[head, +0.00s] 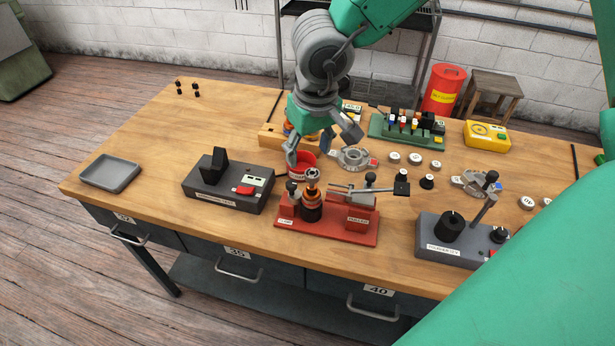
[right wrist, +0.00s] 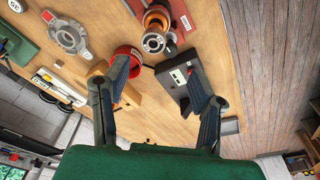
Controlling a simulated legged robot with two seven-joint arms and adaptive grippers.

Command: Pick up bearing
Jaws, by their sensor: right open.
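I cannot tell for certain which part is the bearing. A round metal piece (head: 313,173) that looks like one sits on top of the upright copper and black rotor (head: 311,198) in the red fixture (head: 350,232). In the right wrist view its ring-shaped top (right wrist: 153,42) shows beyond the fingers. My right gripper (head: 321,148) is open and empty, fingers pointing down, above the table behind the red fixture. My left gripper is not in view.
A red cup (head: 302,168) stands close to one finger. A grey metal housing (head: 352,158) and several small round parts (head: 415,158) lie to the right. A dark grey device (head: 228,188) and an empty grey tray (head: 110,173) are left. The table's front left is mostly clear.

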